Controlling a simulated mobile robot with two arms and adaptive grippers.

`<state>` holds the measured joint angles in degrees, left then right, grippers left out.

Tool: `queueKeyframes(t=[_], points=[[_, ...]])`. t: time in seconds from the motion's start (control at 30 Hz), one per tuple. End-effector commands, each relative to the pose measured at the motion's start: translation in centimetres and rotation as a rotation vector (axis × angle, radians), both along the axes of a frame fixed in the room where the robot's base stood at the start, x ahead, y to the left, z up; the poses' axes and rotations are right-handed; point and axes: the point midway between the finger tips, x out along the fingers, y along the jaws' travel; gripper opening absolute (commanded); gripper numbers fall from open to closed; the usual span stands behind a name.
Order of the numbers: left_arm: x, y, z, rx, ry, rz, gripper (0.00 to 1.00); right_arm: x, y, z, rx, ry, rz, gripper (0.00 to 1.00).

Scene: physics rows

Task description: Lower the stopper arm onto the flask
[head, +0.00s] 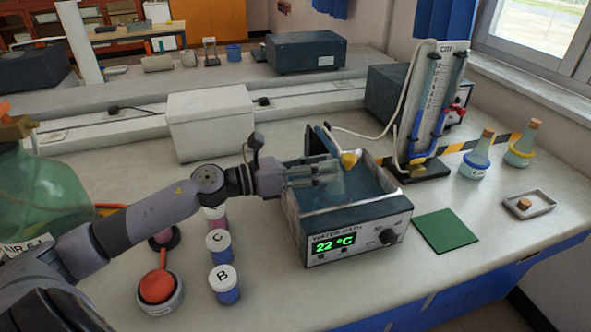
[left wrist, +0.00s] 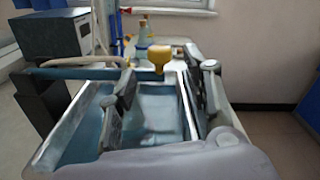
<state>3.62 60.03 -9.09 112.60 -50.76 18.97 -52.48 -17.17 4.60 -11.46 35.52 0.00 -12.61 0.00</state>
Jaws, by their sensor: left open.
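A yellow stopper-like piece (head: 349,159) sits at the far right part of the water bath (head: 349,222), at the end of a thin dark arm rising from the bath's back. I take this for the stopper arm. The yellow piece also shows in the left wrist view (left wrist: 160,55), beyond my fingers. My left gripper (head: 334,173) is over the bath, open and empty, its fingers pointing toward the yellow piece with a gap left. In the left wrist view the open fingers (left wrist: 166,92) span the basin. My right gripper is out of view.
Two corked flasks (head: 475,163) (head: 523,146) stand at right beside a tube stand (head: 428,110). A green mat (head: 445,230) and small tray (head: 541,203) lie nearby. A white box (head: 210,122) is behind my arm. Lidded jars (head: 224,284) stand left of the bath.

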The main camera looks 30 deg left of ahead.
Motion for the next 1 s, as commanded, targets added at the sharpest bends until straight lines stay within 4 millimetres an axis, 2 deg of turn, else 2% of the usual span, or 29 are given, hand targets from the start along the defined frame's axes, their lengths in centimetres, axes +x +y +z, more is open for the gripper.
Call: queueKeyframes(t=[0.4,1.0], points=[[-3.5,3.0,-0.2,-0.002,0.003,0.000,0.45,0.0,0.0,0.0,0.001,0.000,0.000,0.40],[-4.1,3.6,0.0,0.000,0.000,0.000,0.45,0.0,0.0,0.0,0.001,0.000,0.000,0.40]])
